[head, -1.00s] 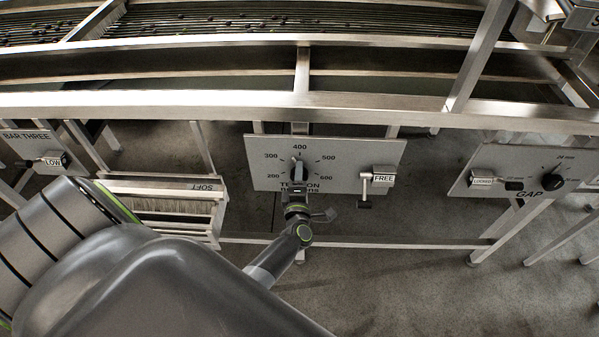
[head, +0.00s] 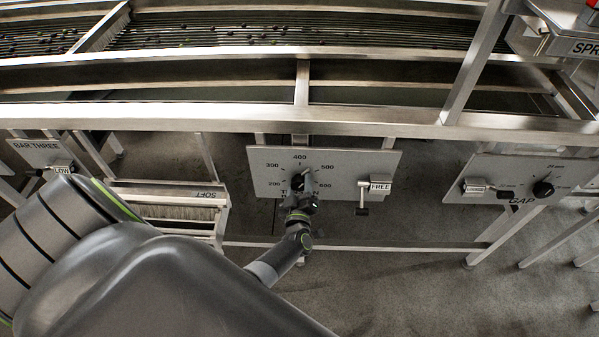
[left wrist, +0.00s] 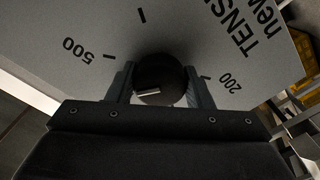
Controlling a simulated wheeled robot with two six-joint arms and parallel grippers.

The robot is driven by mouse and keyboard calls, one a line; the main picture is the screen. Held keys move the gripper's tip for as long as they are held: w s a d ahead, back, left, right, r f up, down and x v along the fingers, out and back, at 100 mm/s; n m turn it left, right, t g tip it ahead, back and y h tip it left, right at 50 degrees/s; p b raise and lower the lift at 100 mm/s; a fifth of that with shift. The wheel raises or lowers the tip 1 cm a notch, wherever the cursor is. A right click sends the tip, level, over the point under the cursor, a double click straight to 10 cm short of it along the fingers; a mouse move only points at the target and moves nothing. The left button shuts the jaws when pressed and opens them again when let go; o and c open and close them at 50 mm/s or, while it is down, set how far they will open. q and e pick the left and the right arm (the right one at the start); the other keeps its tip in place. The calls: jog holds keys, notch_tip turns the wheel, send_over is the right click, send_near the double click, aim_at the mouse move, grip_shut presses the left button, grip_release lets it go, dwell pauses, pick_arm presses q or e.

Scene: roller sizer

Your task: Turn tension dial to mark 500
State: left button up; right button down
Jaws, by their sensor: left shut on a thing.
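The tension dial is a dark round knob (head: 298,182) on a grey panel (head: 370,163) marked 200 to 600 in an arc. My left gripper (head: 299,193) is shut on the knob from below. In the left wrist view, the two fingers stand on either side of the knob (left wrist: 160,72), which has a pale pointer line on it. There the 500 mark (left wrist: 76,48) is at left and the 200 mark (left wrist: 229,82) at right. In the head view the knob leans toward the upper right; its exact reading is hard to tell. My right gripper is out of view.
A lever with a FREE tag (head: 380,187) sits on the same panel, right of the dial. A GAP panel (head: 500,175) is further right. A SOFT brush unit (head: 185,206) and a LOW lever panel (head: 45,153) are at left. A metal frame rail (head: 250,115) runs above.

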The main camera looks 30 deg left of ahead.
pick_arm(q)
jog(key=m+p, duration=0.1)
jog(key=m, duration=0.4)
dwell(0.5)
jog(key=o, duration=1)
jog(key=shift+f, duration=0.1)
jog(key=shift+s+p, duration=0.1)
jog(key=shift+p, duration=0.2)
jog(key=shift+s+d, duration=0.15)
jog(key=shift+s, duration=0.1)
jog(key=p+v, duration=0.3)
jog(key=v, duration=1.3)
jog(key=shift+s+d, duration=0.2)
jog(key=shift+d, duration=0.1)
